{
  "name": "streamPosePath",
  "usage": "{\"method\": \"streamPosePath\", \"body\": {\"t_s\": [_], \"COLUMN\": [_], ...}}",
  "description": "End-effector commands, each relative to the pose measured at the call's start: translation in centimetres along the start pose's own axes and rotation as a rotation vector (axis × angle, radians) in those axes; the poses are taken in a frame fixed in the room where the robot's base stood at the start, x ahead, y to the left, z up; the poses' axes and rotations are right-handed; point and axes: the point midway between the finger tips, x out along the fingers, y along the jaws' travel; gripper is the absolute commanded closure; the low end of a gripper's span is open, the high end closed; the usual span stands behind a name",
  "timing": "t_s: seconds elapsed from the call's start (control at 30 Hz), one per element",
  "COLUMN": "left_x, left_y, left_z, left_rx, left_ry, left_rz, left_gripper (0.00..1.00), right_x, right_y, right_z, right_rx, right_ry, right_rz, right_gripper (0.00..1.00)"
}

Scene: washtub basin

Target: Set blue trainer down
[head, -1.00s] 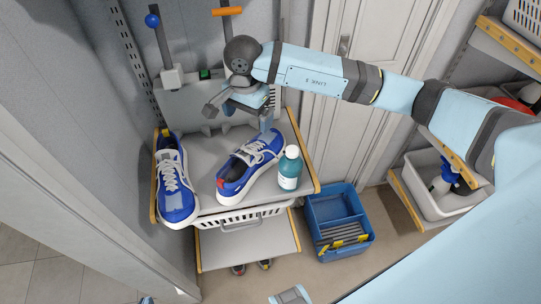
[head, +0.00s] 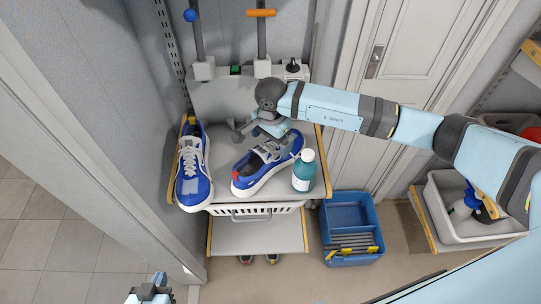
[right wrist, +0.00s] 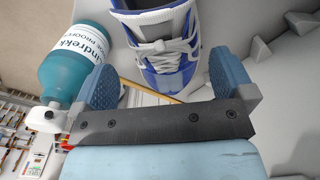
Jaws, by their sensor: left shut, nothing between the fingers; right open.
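Two blue trainers with white soles are on the grey upper shelf. The left trainer (head: 192,170) stands near the shelf's left edge. The right trainer (head: 268,165) rests on the shelf beside a teal bottle and also shows in the right wrist view (right wrist: 165,45), laces visible. My right gripper (head: 258,129) is open at the far side of this trainer. In the right wrist view its spread fingers (right wrist: 163,75) frame the trainer, with gaps visible at both sides. My left gripper (head: 150,292) is shut and empty, low at the bottom left, away from the shelf.
The teal bottle (head: 303,172) with a white cap stands close right of the trainer. A white basket (head: 250,210) sits under the upper shelf. A blue crate (head: 350,228) stands on the floor, right. A wall closes the left side.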

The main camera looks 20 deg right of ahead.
Motion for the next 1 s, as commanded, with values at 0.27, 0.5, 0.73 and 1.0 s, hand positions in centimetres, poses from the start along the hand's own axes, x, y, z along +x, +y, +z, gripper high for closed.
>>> {"method": "streamPosePath", "body": {"t_s": [0.27,0.5,0.73,1.0], "left_x": [-1.0,-1.2,-1.1,-1.1], "left_y": [0.0,-0.1,-0.1,-0.1], "left_z": [-1.3,-1.2,-1.1,-1.1], "left_rx": [-0.001,-0.003,-0.004,-0.004], "left_ry": [0.000,-0.002,-0.005,-0.005], "left_rz": [-0.004,-0.007,-0.007,-0.006], "left_gripper": [1.00,1.00,1.00,1.00], "right_x": [3.6,5.2,5.2,5.1], "right_y": [-0.4,-0.5,-0.5,-0.5], "right_z": [0.1,0.0,0.0,0.0], "right_rx": [0.002,0.001,0.001,0.000], "right_ry": [-0.003,0.000,0.000,-0.001], "right_rz": [0.004,0.000,0.000,0.000], "right_gripper": [0.00,0.00,0.18,0.56]}}
